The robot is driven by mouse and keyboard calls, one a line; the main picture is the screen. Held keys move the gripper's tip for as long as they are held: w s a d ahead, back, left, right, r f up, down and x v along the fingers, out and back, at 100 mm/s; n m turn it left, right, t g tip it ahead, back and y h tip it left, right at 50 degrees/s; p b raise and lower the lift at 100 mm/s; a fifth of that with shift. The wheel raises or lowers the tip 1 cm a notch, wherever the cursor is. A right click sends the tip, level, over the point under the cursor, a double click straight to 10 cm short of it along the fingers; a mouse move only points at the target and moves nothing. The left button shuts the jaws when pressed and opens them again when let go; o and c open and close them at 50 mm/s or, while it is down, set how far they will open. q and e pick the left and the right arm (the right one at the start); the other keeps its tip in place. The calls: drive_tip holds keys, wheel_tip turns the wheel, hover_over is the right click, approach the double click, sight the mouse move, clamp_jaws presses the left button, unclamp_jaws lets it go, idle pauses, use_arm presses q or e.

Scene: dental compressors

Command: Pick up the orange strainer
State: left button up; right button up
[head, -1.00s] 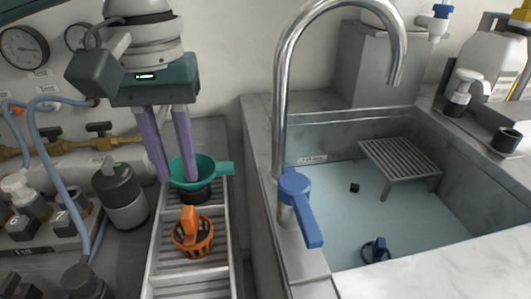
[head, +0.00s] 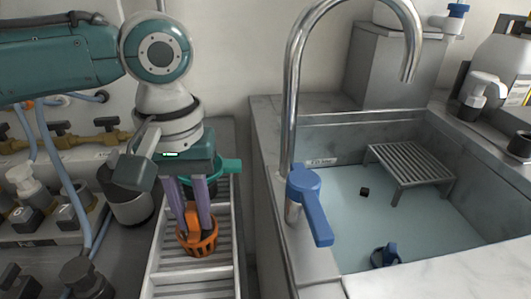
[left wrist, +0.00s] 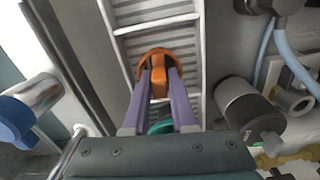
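The orange strainer (head: 200,243), a small slotted basket with an upright tab, sits upright in the grey slatted rack left of the sink. It also shows in the left wrist view (left wrist: 157,53). My left gripper (head: 190,225) points down over it, its two purple fingers on either side of the tab. In the left wrist view the left gripper (left wrist: 159,75) has the orange tab between its fingertips. The fingers look apart, and firm contact with the tab does not show. My right gripper is not in view.
A teal strainer (head: 232,165) sits in the rack (head: 232,260) just behind, partly hidden by my gripper. A dark grey canister (head: 130,205) stands left of the rack. The tall faucet with its blue lever (head: 310,205) and the sink are to the right.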

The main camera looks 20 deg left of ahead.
use_arm(q)
clamp_jaws()
drive_tip(key=shift+r, duration=0.1)
